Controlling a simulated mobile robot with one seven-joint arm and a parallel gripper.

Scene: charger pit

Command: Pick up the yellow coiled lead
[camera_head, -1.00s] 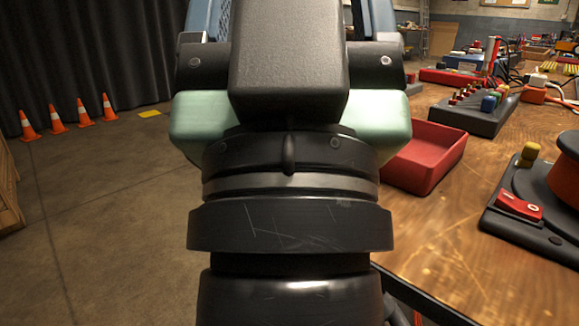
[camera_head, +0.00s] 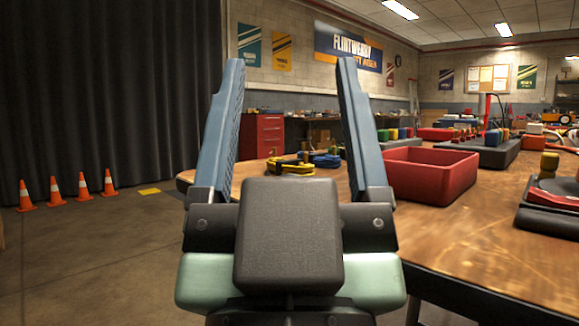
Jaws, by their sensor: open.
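The yellow coiled lead (camera_head: 290,167) lies on the wooden table near its far left end. It shows between the two fingers of my gripper (camera_head: 291,75), farther off than them. My gripper is open and empty, its blue-grey fingers pointing away and upward. The gripper's palm hides the table edge just below the lead. A blue coiled lead (camera_head: 327,161) lies just right of the yellow one.
A red tray (camera_head: 432,190) stands on the table right of my gripper. A dark board with coloured pegs (camera_head: 492,150) and a device with a yellow knob (camera_head: 549,165) are farther right. Orange cones (camera_head: 83,187) stand on the floor at left, before a dark curtain.

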